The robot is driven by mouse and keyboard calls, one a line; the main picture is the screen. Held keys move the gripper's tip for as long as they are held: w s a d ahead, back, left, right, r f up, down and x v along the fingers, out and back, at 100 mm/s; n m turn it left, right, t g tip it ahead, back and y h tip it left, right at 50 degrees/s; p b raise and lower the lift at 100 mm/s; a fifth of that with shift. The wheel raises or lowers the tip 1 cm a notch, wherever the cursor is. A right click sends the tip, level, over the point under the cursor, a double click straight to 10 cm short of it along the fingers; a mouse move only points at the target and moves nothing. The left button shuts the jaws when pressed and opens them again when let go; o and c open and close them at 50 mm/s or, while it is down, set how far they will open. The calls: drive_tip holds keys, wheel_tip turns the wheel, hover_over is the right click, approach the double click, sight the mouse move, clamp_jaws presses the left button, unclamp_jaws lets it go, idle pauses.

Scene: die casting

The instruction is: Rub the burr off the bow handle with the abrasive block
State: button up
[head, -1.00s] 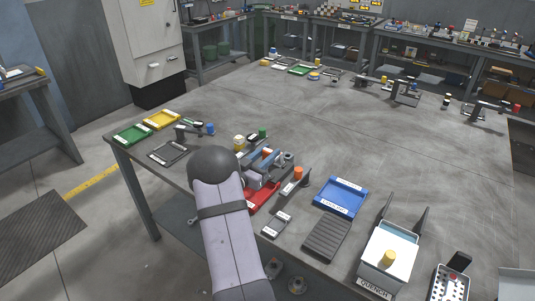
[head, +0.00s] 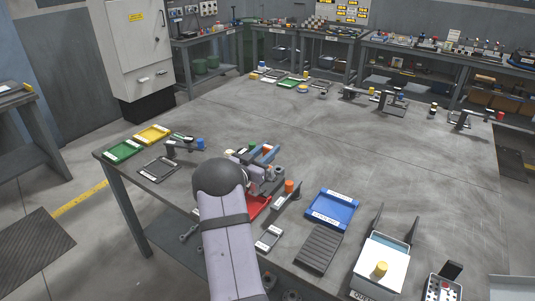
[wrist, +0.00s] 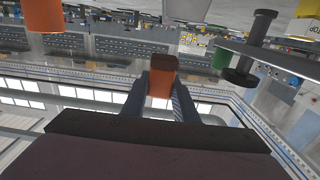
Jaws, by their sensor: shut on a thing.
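My gripper (wrist: 161,90) is shut on a reddish-brown block (wrist: 161,82), which I take to be the abrasive block. The block sits between the two blue-grey fingers in the middle of the wrist view, its dark end pointing away. In the head view my arm covers part of the fixtures at the near left of the table, and a small orange piece shows beyond it between blue-grey parts. I cannot pick out the bow handle or its burr; whether the block touches anything is not clear.
An orange-topped fixture (head: 290,187) stands close to the right of my arm, with a red tray (head: 259,207) below. A blue tray (head: 332,210), a dark ribbed pad (head: 319,250) and a quench tank (head: 383,262) lie further right. The middle of the table (head: 390,160) is clear.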

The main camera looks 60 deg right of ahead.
drive_tip(key=shift+r+p, duration=1.3)
drive_tip(key=shift+r, duration=0.9)
